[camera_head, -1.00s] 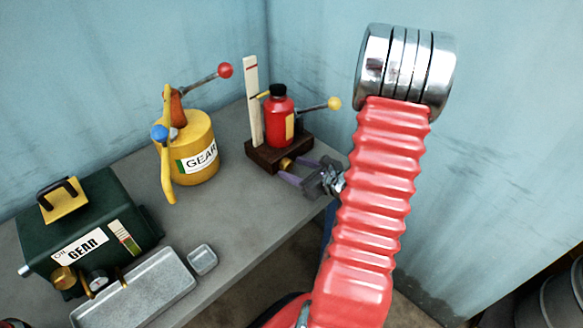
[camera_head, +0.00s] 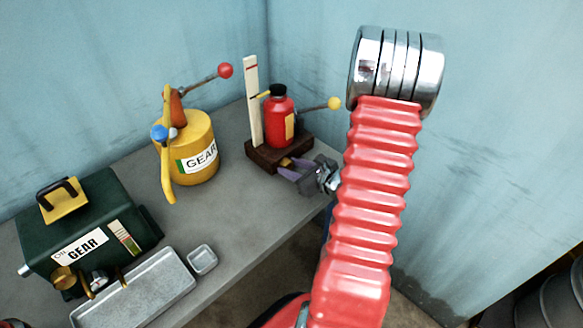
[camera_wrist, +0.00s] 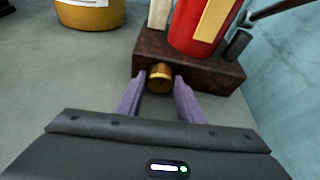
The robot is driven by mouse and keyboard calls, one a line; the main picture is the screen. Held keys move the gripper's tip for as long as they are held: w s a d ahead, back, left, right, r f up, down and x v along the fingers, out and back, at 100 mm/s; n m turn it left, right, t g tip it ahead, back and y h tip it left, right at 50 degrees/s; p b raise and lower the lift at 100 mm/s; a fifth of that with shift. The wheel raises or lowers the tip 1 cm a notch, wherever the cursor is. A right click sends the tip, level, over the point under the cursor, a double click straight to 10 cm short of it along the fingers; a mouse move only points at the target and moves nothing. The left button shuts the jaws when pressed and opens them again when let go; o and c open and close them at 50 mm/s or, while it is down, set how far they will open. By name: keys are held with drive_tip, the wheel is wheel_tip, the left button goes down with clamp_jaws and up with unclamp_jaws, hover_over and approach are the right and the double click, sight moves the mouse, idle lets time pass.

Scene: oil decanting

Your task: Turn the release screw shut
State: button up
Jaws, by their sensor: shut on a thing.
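The release screw is a brass knob (camera_wrist: 160,76) on the front of a dark brown wooden base (camera_wrist: 205,70). A red bottle jack (camera_head: 280,122) with a black cap stands on that base (camera_head: 262,156). My gripper (camera_wrist: 160,84) has its purple fingers shut on the brass screw, one on each side. In the head view my gripper (camera_head: 286,167) reaches the base's front from the right, and the fingers partly hide the screw.
A white gauge board (camera_head: 253,100) stands beside the jack, and a yellow-knobbed lever (camera_head: 334,103) sticks out right. A yellow GEAR can (camera_head: 188,150) stands to the left. A green GEAR box (camera_head: 85,230), grey tray (camera_head: 140,295) and small dish (camera_head: 202,260) are nearer.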

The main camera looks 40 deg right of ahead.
drive_tip(key=shift+c, duration=0.9)
drive_tip(key=shift+n, duration=0.3)
drive_tip(key=shift+n+h, duration=0.3)
drive_tip(key=shift+h, duration=0.1)
drive_tip(key=o, duration=1.1)
drive_tip(key=shift+s+a+r, duration=0.1)
drive_tip(key=shift+s, duration=0.05)
